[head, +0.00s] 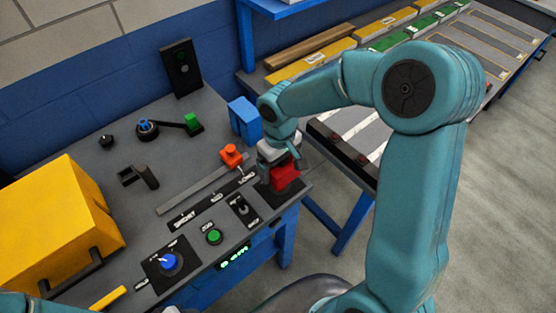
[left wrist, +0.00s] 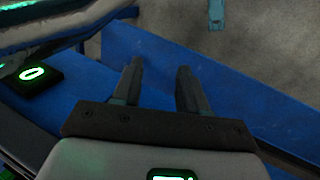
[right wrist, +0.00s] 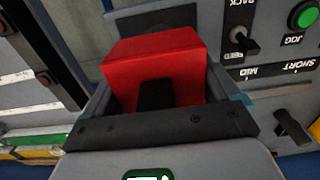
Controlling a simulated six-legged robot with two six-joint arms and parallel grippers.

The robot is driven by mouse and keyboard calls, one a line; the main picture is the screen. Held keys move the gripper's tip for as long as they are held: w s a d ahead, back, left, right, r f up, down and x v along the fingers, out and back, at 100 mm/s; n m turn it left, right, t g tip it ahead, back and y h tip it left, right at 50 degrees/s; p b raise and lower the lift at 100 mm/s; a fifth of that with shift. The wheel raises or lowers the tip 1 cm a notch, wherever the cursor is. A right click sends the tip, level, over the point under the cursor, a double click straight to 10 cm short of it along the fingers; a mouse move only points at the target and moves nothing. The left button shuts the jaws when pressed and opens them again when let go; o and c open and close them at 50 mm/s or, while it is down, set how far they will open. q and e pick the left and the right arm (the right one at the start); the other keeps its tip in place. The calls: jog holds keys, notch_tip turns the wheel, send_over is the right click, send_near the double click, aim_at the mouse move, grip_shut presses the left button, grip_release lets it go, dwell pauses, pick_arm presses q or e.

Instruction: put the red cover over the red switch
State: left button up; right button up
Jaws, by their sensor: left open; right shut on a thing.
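The red cover (head: 286,179) is a box shape at the right front of the grey panel, over a black plate (head: 268,190). My right gripper (head: 283,164) is shut on it from above. In the right wrist view the red cover (right wrist: 160,55) sits between my two fingers, with a black part on its near face. Whether it touches the plate I cannot tell. No red switch shows; the cover and gripper hide what lies beneath. My left gripper (left wrist: 158,75) is open and empty in the left wrist view, beside a blue surface.
An orange-red knob (head: 231,154) stands on a slider track just left of the cover. A black toggle (head: 242,208), a green button (head: 214,236) and a blue dial (head: 169,261) line the front. A blue block (head: 244,120) stands behind; a yellow box (head: 60,225) is at left.

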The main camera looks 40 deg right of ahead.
jog(key=shift+f, duration=0.45)
jog(key=shift+s+a+r, duration=0.1)
jog(key=shift+s, duration=0.25)
jog(key=shift+w, duration=0.25)
jog(key=shift+s, duration=0.15)
jog(key=shift+b, duration=0.3)
jog(key=shift+f+b, duration=0.4)
jog(key=shift+f, duration=0.1)
jog(key=shift+f+b, duration=0.35)
jog(key=shift+f, duration=0.15)
pick_arm(q)
jog(key=f, duration=0.2)
jog(key=shift+s+f, duration=0.35)
jog(key=shift+f, duration=0.05)
pick_arm(e)
jog(key=shift+f, duration=0.1)
